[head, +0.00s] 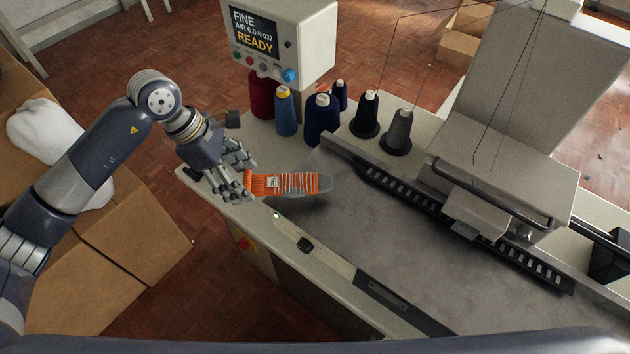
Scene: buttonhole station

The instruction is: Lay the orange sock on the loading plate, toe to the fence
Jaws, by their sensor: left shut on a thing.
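The orange sock (290,184) has pale stripes, a small white label near its cuff and a grey toe. My left gripper (243,183) is shut on its cuff end at the left. The sock stretches out to the right, toe pointing right, over the left end of the grey metal plate (420,255). A shadow shows under it; I cannot tell how much of it touches the plate. A dark slotted rail (400,187) runs along the far side of the plate, apart from the toe. My right gripper is not in view.
Several thread cones, one of them a grey cone (397,132), stand behind the plate. A control box (283,40) reading READY stands behind my left gripper. The large machine head (510,150) overhangs the right side. Cardboard boxes (130,230) stand at left. The plate's middle is clear.

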